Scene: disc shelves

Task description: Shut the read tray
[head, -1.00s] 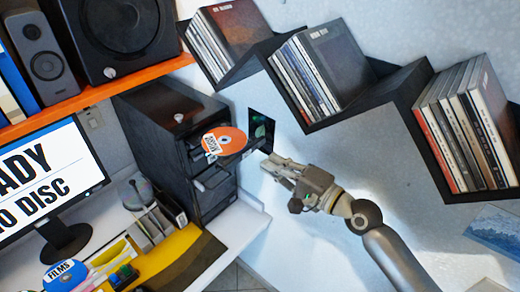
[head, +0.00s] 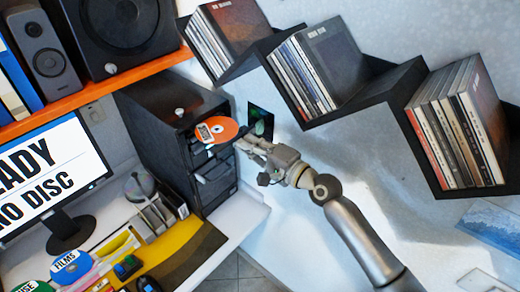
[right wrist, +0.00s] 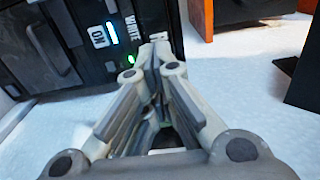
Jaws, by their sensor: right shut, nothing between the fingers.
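A dark tower (head: 165,135) stands against the wall on the white desk. An orange disc (head: 217,130) lies on an extended tray at its front; no tray label is readable in the head view. My right gripper (head: 243,146) is shut and empty, its tips at the outer end of that tray; whether they touch is unclear. In the right wrist view the shut fingertips (right wrist: 157,45) are in front of the tower's front panel (right wrist: 75,50). That panel shows a "WRITE" label, a blue bar and a green light; another label is partly hidden by my fingers. My left gripper is out of view.
A black zigzag shelf (head: 400,95) with disc cases hangs above and right of my right arm. A monitor (head: 50,175), a holder (head: 150,210) and labelled discs (head: 70,265) occupy the desk at left.

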